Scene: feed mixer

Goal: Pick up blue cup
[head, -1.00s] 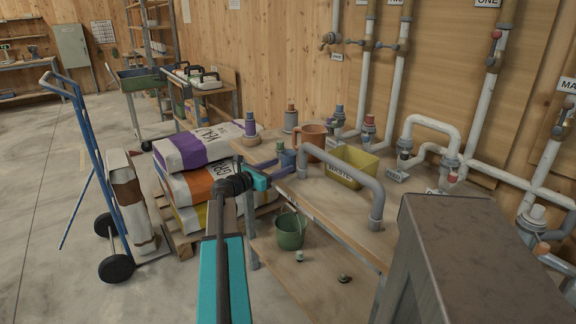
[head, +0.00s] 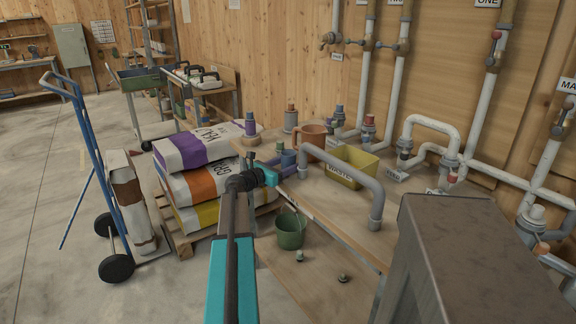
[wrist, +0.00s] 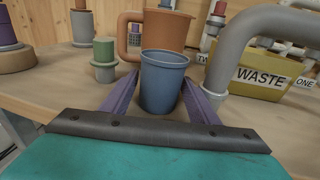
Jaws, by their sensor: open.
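The blue cup (wrist: 163,84) stands upright on the wooden bench, in the middle of the wrist view. My gripper (wrist: 162,77) is open, its purple fingers on either side of the cup and low near the bench. The fingers are not closed on the cup; whether either one touches it I cannot tell. In the head view, the blue cup (head: 288,158) is small and partly hidden by my gripper (head: 283,165) at the bench's left edge.
A brown mug (wrist: 160,30) stands close behind the cup. A green-topped fitting (wrist: 104,60) is to its left. A yellow WASTE bin (wrist: 252,78) and a grey bent pipe (wrist: 228,65) are to its right. Feed sacks (head: 195,150) lie left of the bench.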

